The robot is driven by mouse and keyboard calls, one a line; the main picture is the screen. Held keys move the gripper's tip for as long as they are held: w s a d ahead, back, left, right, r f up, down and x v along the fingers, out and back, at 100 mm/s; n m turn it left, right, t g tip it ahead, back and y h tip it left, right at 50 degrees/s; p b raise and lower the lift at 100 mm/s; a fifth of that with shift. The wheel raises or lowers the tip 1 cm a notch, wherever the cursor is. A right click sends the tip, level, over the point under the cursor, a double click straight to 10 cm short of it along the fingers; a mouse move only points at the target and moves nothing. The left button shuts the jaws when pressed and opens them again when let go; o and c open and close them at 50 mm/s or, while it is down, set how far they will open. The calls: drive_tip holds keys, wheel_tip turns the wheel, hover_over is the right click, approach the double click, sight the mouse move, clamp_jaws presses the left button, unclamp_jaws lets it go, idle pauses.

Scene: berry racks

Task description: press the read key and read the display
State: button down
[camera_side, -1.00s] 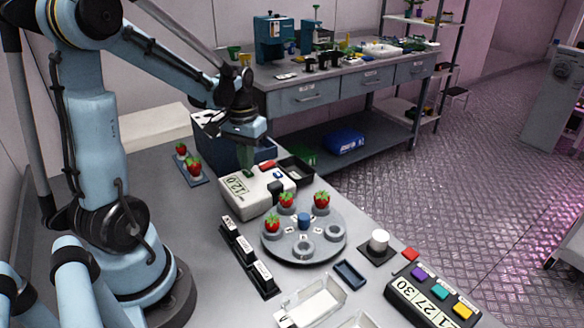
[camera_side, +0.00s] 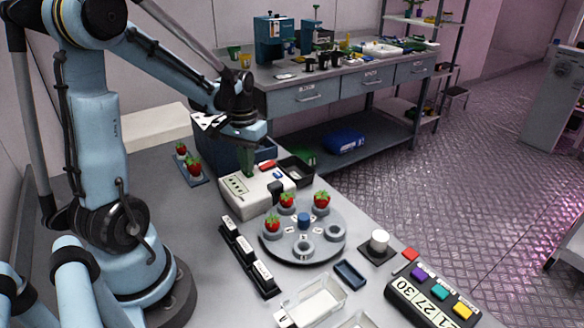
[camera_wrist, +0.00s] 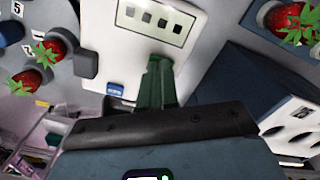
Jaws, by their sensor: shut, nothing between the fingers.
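The white reader box (camera_side: 240,204) stands on the bench behind the round plate. Its display (camera_side: 237,185) shows several small dark square marks and no digits I can read; in the wrist view the display (camera_wrist: 163,19) shows a row of dark squares. A blue key (camera_wrist: 115,90) sits on the box near its edge; it also shows in the side view (camera_side: 278,175). My gripper (camera_side: 248,172) is shut and empty, pointing down with its green fingertips (camera_wrist: 155,66) at the box's top. Whether they touch it, and what lies beneath them, I cannot tell.
A round grey plate (camera_side: 277,249) holds strawberries in cups. More strawberries (camera_side: 193,166) stand behind, left of a dark blue bin. A black labelled rack (camera_side: 249,262) is in front. At right are a white cylinder (camera_side: 379,239) and a box with coloured keys (camera_side: 432,300).

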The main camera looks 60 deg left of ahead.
wheel_tip(320, 180, up, 8)
drive_tip(key=shift+f, duration=0.2)
idle(0.6)
drive_tip(key=d+m+t, duration=0.6)
drive_tip(key=d+t, duration=0.1)
drive_tip(key=d, duration=1.1)
drive_tip(key=shift+s+d+r, duration=0.15)
drive_tip(key=shift+d, duration=0.25)
